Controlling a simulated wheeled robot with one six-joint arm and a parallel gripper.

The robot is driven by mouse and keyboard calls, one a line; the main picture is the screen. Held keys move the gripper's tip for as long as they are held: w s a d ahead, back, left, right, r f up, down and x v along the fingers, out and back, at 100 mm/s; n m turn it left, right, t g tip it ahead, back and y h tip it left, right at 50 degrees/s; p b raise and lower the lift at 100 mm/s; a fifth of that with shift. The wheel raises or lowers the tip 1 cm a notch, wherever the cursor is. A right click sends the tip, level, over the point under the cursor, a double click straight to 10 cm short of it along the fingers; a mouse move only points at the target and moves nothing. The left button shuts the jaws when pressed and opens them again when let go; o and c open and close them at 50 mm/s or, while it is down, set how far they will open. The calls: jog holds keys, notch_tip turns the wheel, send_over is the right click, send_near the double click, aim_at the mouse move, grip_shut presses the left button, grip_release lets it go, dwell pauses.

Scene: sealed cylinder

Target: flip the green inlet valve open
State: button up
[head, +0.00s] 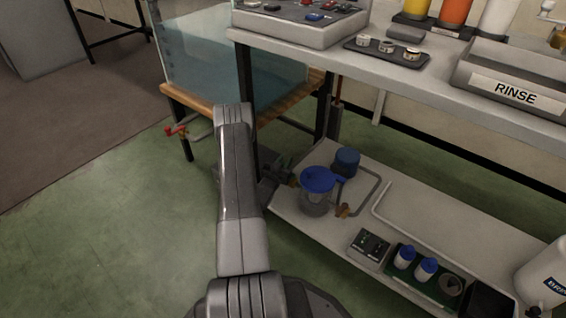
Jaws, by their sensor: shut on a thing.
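A clear cylinder (317,203) with a blue lid (319,179) stands upright on the lower shelf. A brass-coloured fitting (293,181) is on its left side, and another (344,210) is at its lower right. A small patch of green, the green inlet valve (285,161), shows at the left of the cylinder, mostly hidden by my gripper. My dark gripper (277,177) is at this left side, shut on the valve. The fingertips are small and dark here, and the handle's angle cannot be made out.
A blue-topped container (347,161) stands behind the cylinder. A control box (369,245) and a green tray (424,284) with blue-capped bottles lie to the right. The bench top (345,62) overhangs the shelf (425,226). A water tank (205,60) with a red tap (176,131) is at the left.

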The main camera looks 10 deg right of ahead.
dwell(0.3)
jog(key=o, duration=1)
jog(key=p+v, duration=0.4)
jog(key=v, duration=0.9)
jog(key=shift+s+a, duration=0.25)
jog(key=shift+a, duration=0.05)
jog(key=b+x, duration=0.4)
jog(key=x, duration=0.9)
jog(key=shift+d, duration=0.1)
jog(key=shift+w+d, duration=0.2)
jog(key=shift+w, duration=0.05)
